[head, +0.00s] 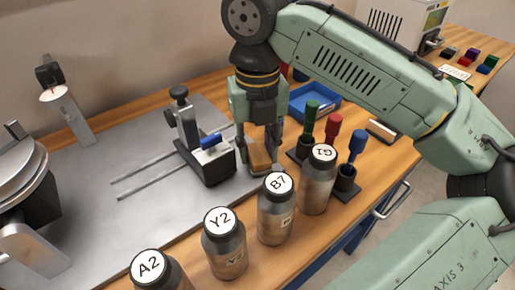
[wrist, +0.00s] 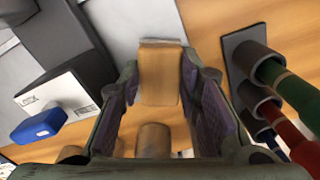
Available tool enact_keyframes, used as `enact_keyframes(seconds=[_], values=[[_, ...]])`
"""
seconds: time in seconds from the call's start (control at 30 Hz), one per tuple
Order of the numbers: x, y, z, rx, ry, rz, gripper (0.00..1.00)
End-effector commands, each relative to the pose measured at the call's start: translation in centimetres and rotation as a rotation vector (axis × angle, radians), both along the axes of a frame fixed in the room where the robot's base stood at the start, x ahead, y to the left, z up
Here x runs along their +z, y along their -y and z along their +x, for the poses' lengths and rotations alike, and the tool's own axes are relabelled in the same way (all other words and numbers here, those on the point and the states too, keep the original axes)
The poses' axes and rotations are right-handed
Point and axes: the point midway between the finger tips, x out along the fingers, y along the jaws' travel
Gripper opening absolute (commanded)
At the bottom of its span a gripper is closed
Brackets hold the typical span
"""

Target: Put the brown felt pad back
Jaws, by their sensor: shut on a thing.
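The brown felt pad (head: 260,162) is a small tan-brown block with a grey strip along one edge. My gripper (head: 259,150) points down and is shut on it. In the wrist view the pad (wrist: 160,78) sits between the two dark finger pads, with its grey edge at the far end. The pad is near the right edge of the grey metal plate (head: 110,205), between the black clamp (head: 207,160) and the marker holders. I cannot tell whether its underside touches anything.
Labelled bottles stand in front, B7 (head: 276,215) and G1 (head: 318,185) closest to my gripper. Green (head: 309,122), red (head: 331,130) and blue (head: 356,150) handled tools stand in dark holders to the right. A blue tray (head: 318,101) lies behind.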

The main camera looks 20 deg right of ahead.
Motion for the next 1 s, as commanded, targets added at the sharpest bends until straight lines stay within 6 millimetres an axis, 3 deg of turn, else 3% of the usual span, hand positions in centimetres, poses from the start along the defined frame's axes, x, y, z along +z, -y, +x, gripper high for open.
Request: enact_keyframes(seconds=[0.43, 0.47, 0.57, 1.0], values=[[-0.92, -0.01, 0.0, 0.001, 0.0, 0.001, 0.09], [-0.93, 0.0, 0.0, 0.001, 0.0, 0.0, 0.32], [-0.89, 0.02, 0.0, 0.0, 0.0, 0.0, 0.38], [-0.13, 0.0, 0.04, 0.0, 0.001, 0.0, 0.39]])
